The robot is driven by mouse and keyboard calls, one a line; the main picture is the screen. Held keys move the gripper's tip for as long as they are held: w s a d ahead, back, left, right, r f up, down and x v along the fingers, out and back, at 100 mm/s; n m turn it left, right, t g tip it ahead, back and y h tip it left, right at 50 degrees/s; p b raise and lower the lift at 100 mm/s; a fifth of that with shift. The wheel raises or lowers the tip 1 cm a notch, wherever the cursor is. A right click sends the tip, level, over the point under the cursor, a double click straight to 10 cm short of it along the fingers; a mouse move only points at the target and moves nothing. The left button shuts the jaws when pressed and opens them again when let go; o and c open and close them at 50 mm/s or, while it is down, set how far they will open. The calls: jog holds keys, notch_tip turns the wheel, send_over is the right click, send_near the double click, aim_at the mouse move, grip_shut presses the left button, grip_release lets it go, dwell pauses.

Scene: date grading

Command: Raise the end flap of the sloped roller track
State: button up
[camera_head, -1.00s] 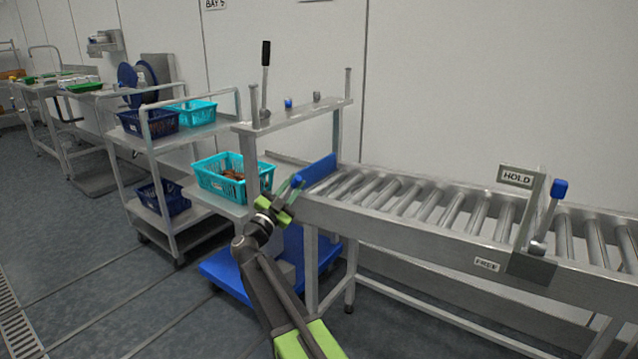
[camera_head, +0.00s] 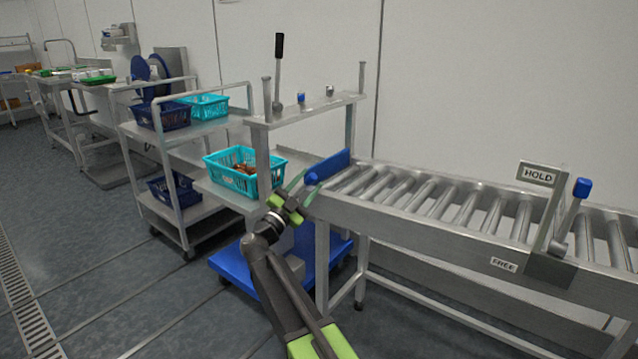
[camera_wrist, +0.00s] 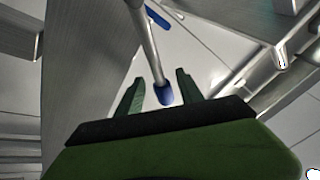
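The blue end flap (camera_head: 330,167) stands across the left end of the sloped roller track (camera_head: 400,190), with a rounded blue knob (camera_head: 312,178) at its near end. My gripper (camera_head: 304,187) is at that near corner, its fingers open around or just short of the knob. In the wrist view, a blue-tipped grey rod (camera_wrist: 147,45) reaches down between my two spread fingers (camera_wrist: 160,92), with gaps at its sides. Whether the fingers touch it cannot be told. A blue strip, perhaps the flap, shows beyond the rod.
A HOLD/FREE lever with a blue tip (camera_head: 582,188) stands at the track's right. A shelf with an upright black-handled lever (camera_head: 279,62) rises behind my gripper. A turquoise crate (camera_head: 230,182) holding brown items sits left, near a wheeled cart (camera_head: 150,150). Open floor lies at front left.

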jog(key=shift+s+a+f, duration=0.1)
jog(key=shift+a+f, duration=0.05)
jog(key=b+v, duration=0.6)
jog(key=v, duration=1.1)
jog(key=shift+b, duration=0.35)
